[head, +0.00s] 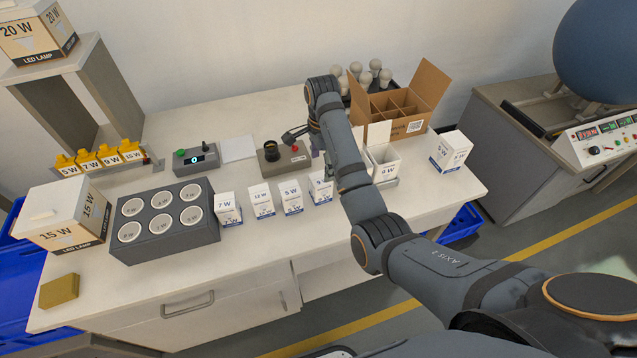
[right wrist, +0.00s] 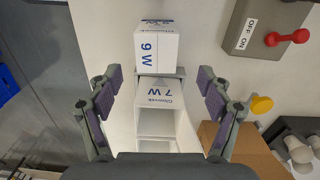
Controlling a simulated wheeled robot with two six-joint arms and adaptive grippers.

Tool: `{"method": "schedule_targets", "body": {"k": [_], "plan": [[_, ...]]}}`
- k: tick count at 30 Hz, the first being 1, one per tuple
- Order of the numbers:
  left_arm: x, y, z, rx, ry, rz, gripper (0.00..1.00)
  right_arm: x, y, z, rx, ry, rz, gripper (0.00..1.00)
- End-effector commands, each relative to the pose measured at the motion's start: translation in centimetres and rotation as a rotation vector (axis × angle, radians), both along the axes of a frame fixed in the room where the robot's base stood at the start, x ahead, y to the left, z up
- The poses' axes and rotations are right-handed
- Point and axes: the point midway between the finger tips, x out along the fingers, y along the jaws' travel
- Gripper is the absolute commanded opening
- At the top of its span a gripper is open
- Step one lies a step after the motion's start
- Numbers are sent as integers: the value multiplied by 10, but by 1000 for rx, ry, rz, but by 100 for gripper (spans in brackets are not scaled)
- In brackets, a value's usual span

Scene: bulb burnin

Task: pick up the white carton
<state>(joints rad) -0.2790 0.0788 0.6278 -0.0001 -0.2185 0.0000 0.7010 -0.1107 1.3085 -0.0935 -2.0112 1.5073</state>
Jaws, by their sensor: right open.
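An open-topped white carton (head: 385,168) stands in a small grey holder near the brown box in the head view, partly behind my right arm. In the right wrist view this carton, marked 7 W (right wrist: 158,97), shows its open mouth. A closed white 9 W carton (right wrist: 156,50) is beside it, and shows in the head view too (head: 320,187). My right gripper (right wrist: 158,82) is open and empty, with one finger on each side of the cartons in the wrist view, touching neither as far as I can see. My left gripper is not in view.
Closed cartons marked 7 W (head: 228,209), 12 W (head: 261,201) and 5 W (head: 291,197) stand in a row. Another white carton (head: 450,151) is at the right. A switch box with a red knob (head: 284,158) and a divided brown box (head: 408,105) are close by.

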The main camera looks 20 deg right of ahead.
Motion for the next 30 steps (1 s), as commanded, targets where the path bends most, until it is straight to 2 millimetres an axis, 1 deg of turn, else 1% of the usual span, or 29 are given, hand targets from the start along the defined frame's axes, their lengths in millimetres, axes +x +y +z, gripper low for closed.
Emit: {"method": "schedule_targets", "body": {"k": [1,6,8,11,14,16,18,19,20,21,25,30], "plan": [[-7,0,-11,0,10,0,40,0,0,-11,0,1,0,79],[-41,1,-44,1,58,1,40,0,0,-42,0,0,1,79],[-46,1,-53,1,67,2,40,0,0,-50,0,0,2,79],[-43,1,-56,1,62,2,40,0,0,-53,0,-1,2,79],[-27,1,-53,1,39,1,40,0,0,-52,0,-1,2,79],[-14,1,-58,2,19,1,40,-1,1,-58,0,0,2,79],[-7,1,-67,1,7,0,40,-1,2,-68,0,0,2,79],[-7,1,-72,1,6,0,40,-2,3,-74,1,0,2,79],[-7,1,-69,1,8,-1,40,-2,3,-76,1,2,2,79],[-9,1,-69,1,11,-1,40,-3,4,-82,1,3,2,79],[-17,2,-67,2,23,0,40,-3,4,-99,0,1,2,79],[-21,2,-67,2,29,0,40,-3,4,-102,0,0,2,79]]}}
